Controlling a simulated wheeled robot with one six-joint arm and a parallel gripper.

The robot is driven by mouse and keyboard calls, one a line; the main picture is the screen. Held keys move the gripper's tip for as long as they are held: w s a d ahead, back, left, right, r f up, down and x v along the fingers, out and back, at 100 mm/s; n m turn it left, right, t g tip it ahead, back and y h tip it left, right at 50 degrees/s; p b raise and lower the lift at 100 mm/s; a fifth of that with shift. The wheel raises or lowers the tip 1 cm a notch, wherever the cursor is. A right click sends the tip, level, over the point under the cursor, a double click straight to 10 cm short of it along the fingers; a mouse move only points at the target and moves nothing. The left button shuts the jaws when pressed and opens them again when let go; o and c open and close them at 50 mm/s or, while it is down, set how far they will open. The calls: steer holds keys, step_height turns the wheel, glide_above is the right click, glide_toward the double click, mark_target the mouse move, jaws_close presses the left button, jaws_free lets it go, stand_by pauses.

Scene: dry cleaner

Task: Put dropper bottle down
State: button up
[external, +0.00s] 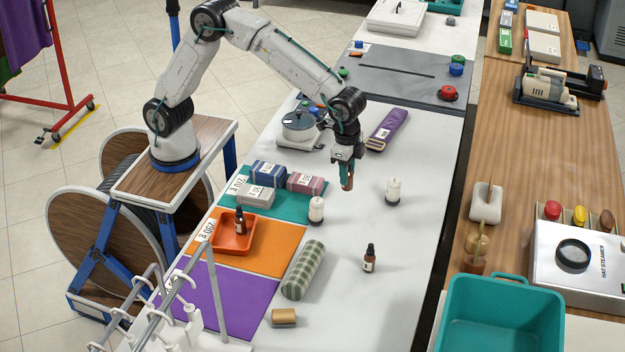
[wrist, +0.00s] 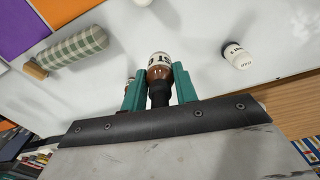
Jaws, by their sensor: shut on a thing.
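My gripper (external: 347,182) hangs above the white table, pointing down. Its teal fingers (wrist: 159,92) are shut on a brown dropper bottle (wrist: 160,73) with a white label and a black top. In the external view the held bottle is mostly hidden by the fingers. It appears clear of the table. A second dropper bottle (external: 369,260) stands upright on the white table nearer the camera. A third dropper bottle (external: 239,222) stands in an orange tray (external: 222,247) on the orange mat.
White bottles with dark bases stand left (external: 316,210) and right (external: 393,190) of my gripper. A green checked roll (external: 303,270) and brush (external: 284,318) lie nearer the camera. Folded cloths (external: 305,184) lie on the teal mat, left. Bare table separates these.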

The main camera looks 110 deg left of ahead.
steer(key=s+d+m, duration=0.3)
steer(key=s+d, duration=0.7)
steer(key=d, duration=0.2)
steer(key=m, duration=0.7)
glide_above(228, 241)
steer(key=shift+f, duration=7.3)
steer(key=o, duration=1)
steer(key=shift+f, duration=0.15)
